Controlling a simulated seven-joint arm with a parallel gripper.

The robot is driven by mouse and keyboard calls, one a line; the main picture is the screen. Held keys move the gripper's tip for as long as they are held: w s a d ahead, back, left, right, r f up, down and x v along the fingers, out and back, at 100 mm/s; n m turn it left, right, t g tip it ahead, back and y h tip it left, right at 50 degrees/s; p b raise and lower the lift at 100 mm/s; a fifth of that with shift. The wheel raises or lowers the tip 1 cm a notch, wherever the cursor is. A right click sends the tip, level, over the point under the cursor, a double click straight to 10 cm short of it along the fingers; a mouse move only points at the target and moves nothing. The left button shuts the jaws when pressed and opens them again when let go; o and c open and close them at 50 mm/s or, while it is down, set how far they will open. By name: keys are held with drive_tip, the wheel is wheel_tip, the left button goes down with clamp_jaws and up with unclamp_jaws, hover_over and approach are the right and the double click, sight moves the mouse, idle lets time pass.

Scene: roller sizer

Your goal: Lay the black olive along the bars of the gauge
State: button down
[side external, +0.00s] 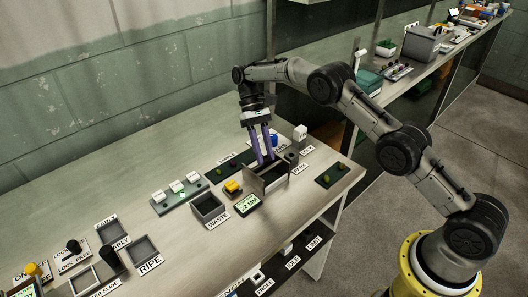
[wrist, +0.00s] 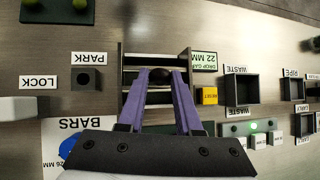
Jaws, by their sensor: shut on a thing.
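The black olive (wrist: 160,76) is a small dark round thing between my fingertips in the wrist view. My gripper (wrist: 160,79) has purple fingers and is shut on it. The gauge (wrist: 124,72) is an open-topped frame with pale bars across it; the fingertips and olive overlap its middle in this view. In the side view my gripper (side external: 265,160) points down at the gauge (side external: 276,184). The olive is hidden or too small there. I cannot tell whether the olive touches the bars.
A yellow button (side external: 233,187) and a 22 MM display (side external: 247,205) stand beside the gauge. The waste bin (side external: 208,208) is left of them. A dark tray with green olives (side external: 331,175) lies to the right. A PARK block (wrist: 87,79) and white LOCK block (side external: 300,134) are close by.

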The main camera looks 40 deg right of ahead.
idle(0.3)
drive_tip(key=shift+c, duration=0.5)
unclamp_jaws()
wheel_tip(320, 180, up, 7)
idle(1.1)
